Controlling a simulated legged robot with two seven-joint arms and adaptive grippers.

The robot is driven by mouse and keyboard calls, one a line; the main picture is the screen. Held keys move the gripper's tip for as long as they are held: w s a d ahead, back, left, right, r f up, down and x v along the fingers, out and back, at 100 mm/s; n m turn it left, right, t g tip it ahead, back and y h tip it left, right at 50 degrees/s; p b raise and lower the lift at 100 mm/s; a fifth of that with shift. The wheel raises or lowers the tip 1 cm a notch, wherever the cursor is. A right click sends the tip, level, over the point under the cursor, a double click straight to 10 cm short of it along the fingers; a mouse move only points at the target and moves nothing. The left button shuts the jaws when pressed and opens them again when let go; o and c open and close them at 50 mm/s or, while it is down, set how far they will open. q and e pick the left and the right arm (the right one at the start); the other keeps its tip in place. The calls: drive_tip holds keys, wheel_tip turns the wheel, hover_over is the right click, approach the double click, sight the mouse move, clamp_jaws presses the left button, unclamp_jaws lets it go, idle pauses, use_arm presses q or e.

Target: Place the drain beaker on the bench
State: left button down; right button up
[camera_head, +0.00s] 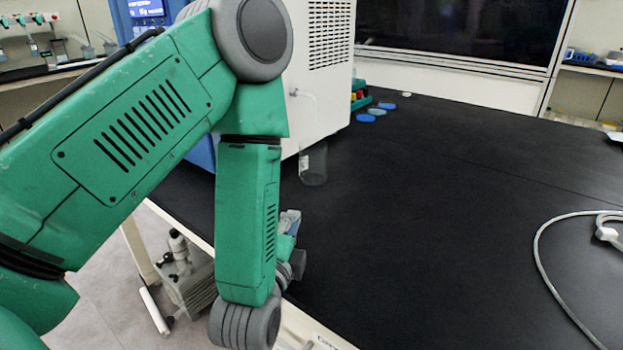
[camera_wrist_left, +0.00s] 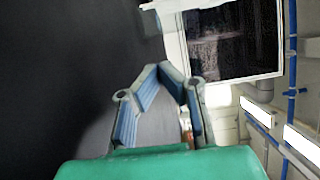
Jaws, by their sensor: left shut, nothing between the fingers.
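The drain beaker (camera_head: 313,168) is a clear glass vessel, upright on the black bench (camera_head: 430,210) close to the white side of the freeze dryer (camera_head: 318,75). A thin clear drain tube (camera_head: 311,96) comes out of that side and bends down toward the beaker. My left gripper (camera_head: 290,222) is partly hidden behind my green forearm, near the bench's front edge, below and apart from the beaker. In the left wrist view its fingers (camera_wrist_left: 160,70) meet at the tips with nothing between them. I cannot make out the beaker there. My right gripper is not in view.
Blue round lids (camera_head: 371,114) and a green rack (camera_head: 361,97) with coloured items lie behind the beaker. A white cable (camera_head: 545,262) curves over the bench at the right. A pump (camera_head: 190,275) stands below the bench. The bench's middle is clear.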

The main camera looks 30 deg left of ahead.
use_arm(q)
drive_tip(key=shift+w+a+r, duration=0.1)
drive_tip(key=shift+w+a, duration=0.2)
drive_tip(key=shift+w, duration=0.15)
drive_tip(key=b, duration=0.1)
approach(311, 170)
drive_tip(key=shift+w+a+f, duration=0.2)
drive_tip(key=shift+w+a, duration=0.3)
drive_tip(key=shift+a, duration=0.15)
drive_tip(key=x, duration=0.2)
drive_tip(key=b+x, duration=0.1)
drive_tip(key=x, duration=0.1)
drive_tip(key=d+x, duration=0.1)
drive_tip(key=x, duration=0.1)
drive_tip(key=shift+w+r, duration=0.1)
drive_tip(key=shift+w, duration=0.05)
drive_tip(key=shift+w+a, duration=0.15)
drive_tip(key=shift+w, duration=0.05)
drive_tip(key=shift+a, duration=0.4)
drive_tip(key=shift+w+d, duration=0.2)
drive_tip(key=p+x, duration=0.2)
drive_tip(key=shift+w+r, duration=0.1)
drive_tip(key=shift+w, duration=0.25)
drive_tip(key=shift+w+a, duration=0.15)
drive_tip(key=shift+w, duration=0.25)
drive_tip(key=shift+a, duration=0.15)
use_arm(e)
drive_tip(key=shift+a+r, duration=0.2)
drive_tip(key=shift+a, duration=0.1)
